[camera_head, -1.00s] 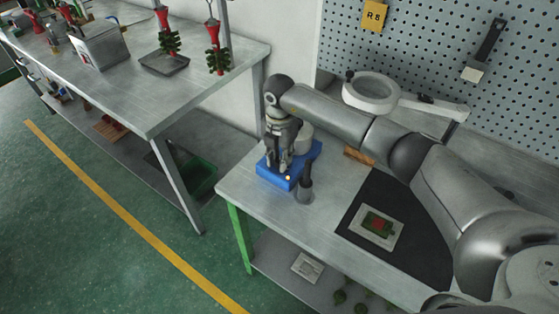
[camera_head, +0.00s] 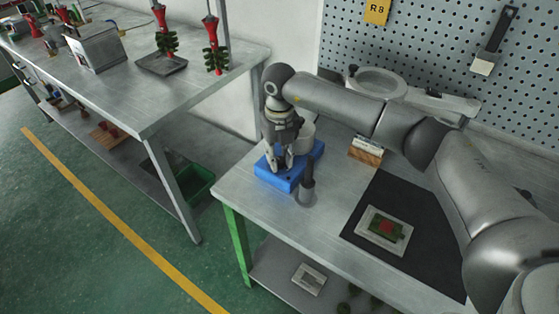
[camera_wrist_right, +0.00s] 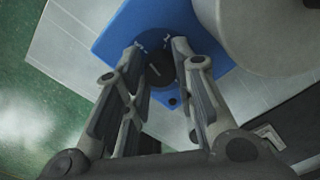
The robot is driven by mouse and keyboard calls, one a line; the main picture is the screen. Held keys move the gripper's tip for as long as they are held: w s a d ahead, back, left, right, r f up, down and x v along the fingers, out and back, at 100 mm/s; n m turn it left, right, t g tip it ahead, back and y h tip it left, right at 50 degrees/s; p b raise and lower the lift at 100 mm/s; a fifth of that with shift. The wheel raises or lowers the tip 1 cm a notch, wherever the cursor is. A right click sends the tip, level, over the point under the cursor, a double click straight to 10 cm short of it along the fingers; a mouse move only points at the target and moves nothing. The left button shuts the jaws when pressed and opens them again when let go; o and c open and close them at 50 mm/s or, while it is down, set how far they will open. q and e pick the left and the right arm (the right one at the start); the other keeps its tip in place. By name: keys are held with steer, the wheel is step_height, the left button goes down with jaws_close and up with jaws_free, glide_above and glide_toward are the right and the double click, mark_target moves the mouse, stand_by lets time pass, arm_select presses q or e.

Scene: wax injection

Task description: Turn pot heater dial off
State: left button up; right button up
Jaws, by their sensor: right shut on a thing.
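The pot heater is a blue box (camera_head: 267,173) near the left corner of the bench. A round grey pot (camera_head: 304,136) stands on it and shows at the upper right of the right wrist view (camera_wrist_right: 272,35). The dark round dial (camera_wrist_right: 161,72) is on the blue top, in front of the pot. My right gripper (camera_head: 281,165) points down over the heater. In the right wrist view its fingertips (camera_wrist_right: 159,50) sit on both sides of the dial, shut on it. A small dark spot (camera_wrist_right: 172,101) lies beside the dial. My left gripper is not in view.
A dark upright tool in a holder (camera_head: 307,190) stands close to the heater. A black mat (camera_head: 370,215) carries a pale mould with green and red wax. A ring magnifier (camera_head: 380,82) and a wooden block (camera_head: 366,152) are behind. A second bench (camera_head: 150,110) is at left.

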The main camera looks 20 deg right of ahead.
mark_target(279, 160)
steer(key=shift+n+b, duration=0.5)
steer(key=shift+n, duration=0.6)
steer(key=o, duration=1.1)
steer(key=shift+r, duration=0.1)
step_height(279, 160, up, 12)
steer(key=shift+f, duration=0.1)
steer(key=shift+f, duration=0.1)
